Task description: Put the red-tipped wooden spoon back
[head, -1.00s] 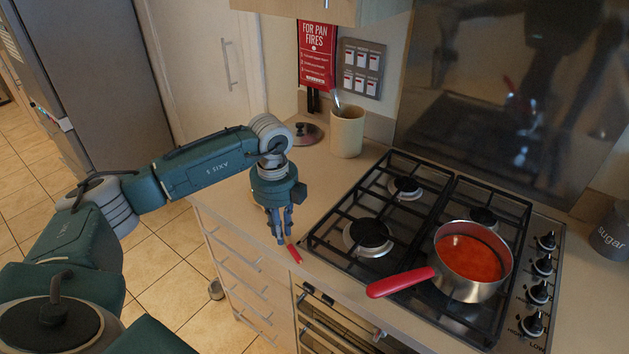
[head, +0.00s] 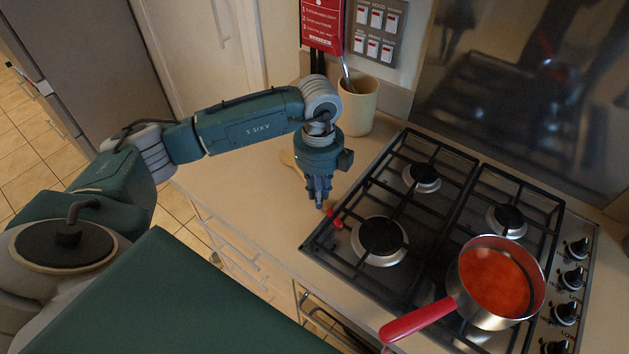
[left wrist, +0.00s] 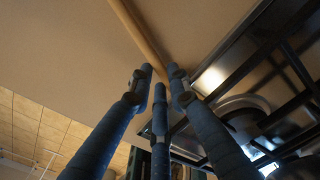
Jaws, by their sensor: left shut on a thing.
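The wooden spoon has a pale head (head: 290,160) and a red tip (head: 333,217). In the head view its head shows left of my left gripper (head: 319,203), and its red tip shows past the fingers, over the left edge of the hob. The middle of the spoon is hidden by the fingers. In the left wrist view the wooden shaft (left wrist: 140,35) runs down to the fingertips (left wrist: 163,80), which are shut on it. I cannot tell how high it is above the counter. A cream utensil pot (head: 358,108) stands upright behind the gripper, with a utensil in it. My right gripper is out of view.
The gas hob (head: 347,245) lies right of the gripper. On it stands a saucepan (head: 495,290) of red sauce, its red handle (head: 415,320) pointing toward the front left. The counter (head: 235,205) left of the hob is mostly clear. A red fire sign (head: 321,24) hangs behind.

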